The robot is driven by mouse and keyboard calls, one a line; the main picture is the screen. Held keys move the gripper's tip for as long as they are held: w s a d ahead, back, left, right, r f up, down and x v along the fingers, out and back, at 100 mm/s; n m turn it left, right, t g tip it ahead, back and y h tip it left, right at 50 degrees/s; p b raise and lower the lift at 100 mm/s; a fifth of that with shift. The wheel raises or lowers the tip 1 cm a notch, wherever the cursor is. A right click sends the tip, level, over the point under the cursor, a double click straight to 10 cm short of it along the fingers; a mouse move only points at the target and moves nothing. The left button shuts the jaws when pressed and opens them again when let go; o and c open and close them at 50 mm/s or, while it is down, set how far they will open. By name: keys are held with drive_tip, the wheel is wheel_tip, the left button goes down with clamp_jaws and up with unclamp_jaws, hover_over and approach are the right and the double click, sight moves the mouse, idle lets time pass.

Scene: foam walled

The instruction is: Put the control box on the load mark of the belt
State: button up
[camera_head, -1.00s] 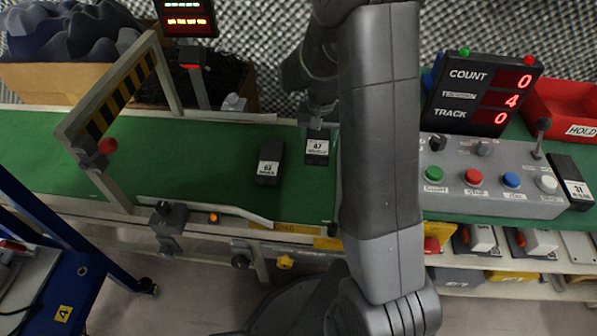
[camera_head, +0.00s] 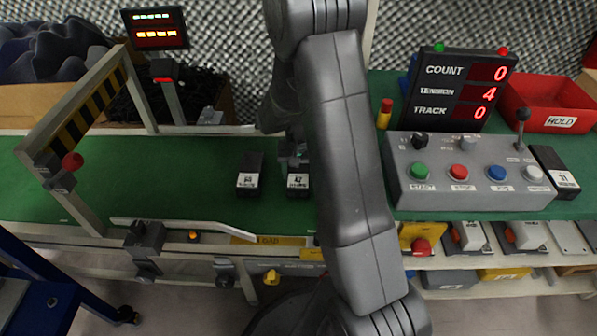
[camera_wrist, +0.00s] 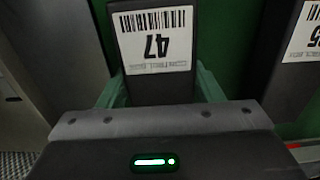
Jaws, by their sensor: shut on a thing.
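A dark box with a white label reading 47 (camera_head: 298,183) is at the right part of the green belt (camera_head: 150,205). My gripper (camera_head: 294,153) is shut on this box. In the wrist view the box (camera_wrist: 160,88) sits between the two greenish fingers (camera_wrist: 160,93), its label upside down. The yellow LOAD strip (camera_head: 282,241) is on the belt's near edge. My arm hides the belt's right end.
A striped gate (camera_head: 85,110) spans the belt at left. A white guide rail (camera_head: 185,228) runs along the near edge. At right stand a button panel (camera_head: 465,185), a counter display (camera_head: 462,88), a red HOLD bin (camera_head: 550,103) and another dark box (camera_head: 552,172).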

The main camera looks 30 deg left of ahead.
sight(298, 170)
drive_tip(key=o, duration=1.2)
drive_tip(key=shift+f, duration=0.15)
wheel_tip(298, 170, up, 12)
drive_tip(key=p, duration=0.4)
drive_tip(key=shift+r, duration=0.2)
